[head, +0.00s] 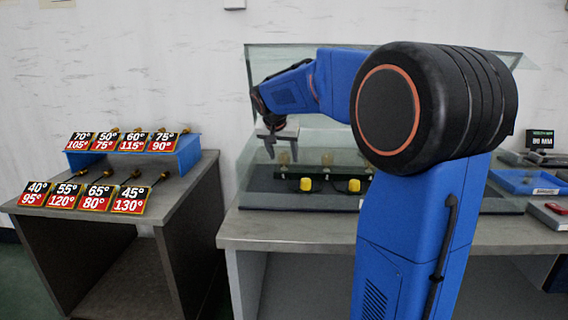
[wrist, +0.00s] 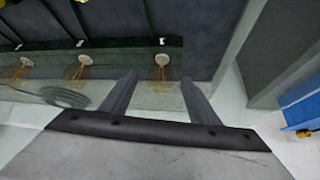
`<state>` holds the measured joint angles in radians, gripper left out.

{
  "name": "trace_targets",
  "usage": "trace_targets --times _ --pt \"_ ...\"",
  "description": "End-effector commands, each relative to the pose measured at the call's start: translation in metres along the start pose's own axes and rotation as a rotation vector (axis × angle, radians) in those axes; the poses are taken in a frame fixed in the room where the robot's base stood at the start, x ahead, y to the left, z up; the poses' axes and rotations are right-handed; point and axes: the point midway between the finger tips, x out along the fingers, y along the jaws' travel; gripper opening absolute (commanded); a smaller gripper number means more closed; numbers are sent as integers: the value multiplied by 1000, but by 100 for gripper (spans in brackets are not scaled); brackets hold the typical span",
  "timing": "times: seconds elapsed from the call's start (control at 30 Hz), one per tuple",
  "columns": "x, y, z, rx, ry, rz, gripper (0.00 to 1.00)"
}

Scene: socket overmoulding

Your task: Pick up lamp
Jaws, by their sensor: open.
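Several lamps stand in a row on a dark holder; each looks like a clear bulb with amber inside and a pale round base. In the wrist view one lamp (wrist: 161,70) appears between the tips of my gripper (wrist: 158,79), just beyond them. Another lamp (wrist: 82,64) and a third lamp (wrist: 21,66) are to its left. In the head view my gripper (head: 272,155) points down beside the leftmost visible lamp (head: 284,158); another lamp (head: 327,158) is to the right. My gripper is open and empty. My arm hides the right part of the row.
Two yellow-capped parts (head: 306,184) (head: 354,185) sit in front of the row. A clear panel (head: 262,75) rises behind the grey bench (head: 290,228). A side table (head: 190,190) at left carries several numbered signs and a blue stand (head: 187,150). A blue tray (head: 512,181) is at right.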

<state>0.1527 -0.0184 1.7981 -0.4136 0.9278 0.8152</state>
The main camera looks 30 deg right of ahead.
Motion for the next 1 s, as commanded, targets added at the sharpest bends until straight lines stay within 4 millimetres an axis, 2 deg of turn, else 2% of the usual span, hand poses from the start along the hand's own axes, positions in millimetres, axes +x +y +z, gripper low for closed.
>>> trace_targets --times 0.17,0.4,0.47,0.6,1.0 --pt "23 0 1 1 -2 2 55" --pt "25 0 0 0 0 0 55" --pt "25 0 0 0 0 0 43" --pt "25 0 0 0 0 0 12" --pt "21 1 -3 -1 1 0 12"
